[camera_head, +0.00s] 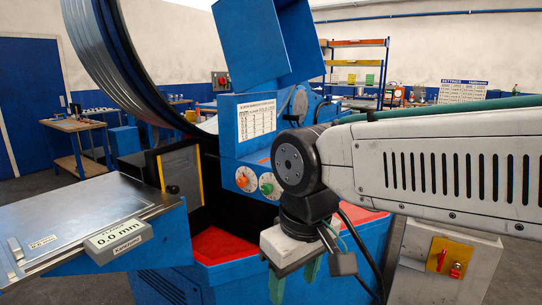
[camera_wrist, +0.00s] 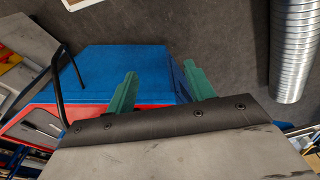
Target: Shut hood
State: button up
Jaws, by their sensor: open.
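The hood is most likely the blue box-like cover (camera_head: 265,42) at the top of the blue machine (camera_head: 250,150) in the head view. It stands raised and tilted, with its panels above the machine head. It cannot be made out for certain in the wrist view. My gripper (camera_head: 294,277) is low in front of the machine, below the hood and apart from it, with its green fingers pointing down. In the wrist view my gripper (camera_wrist: 160,70) has its two green fingers spread apart with nothing between them.
A steel table with a display reading 0.0 mm (camera_head: 118,236) juts out at left. A large ribbed ring (camera_head: 100,50) rises at upper left. Red trays (camera_head: 225,243) lie below the machine head. A silver spiral duct (camera_wrist: 294,50) lies at right in the wrist view.

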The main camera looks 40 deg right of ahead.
aim_at(266, 45)
jog(key=z, duration=0.25)
jog(key=i, duration=1.1)
jog(key=u, duration=0.25)
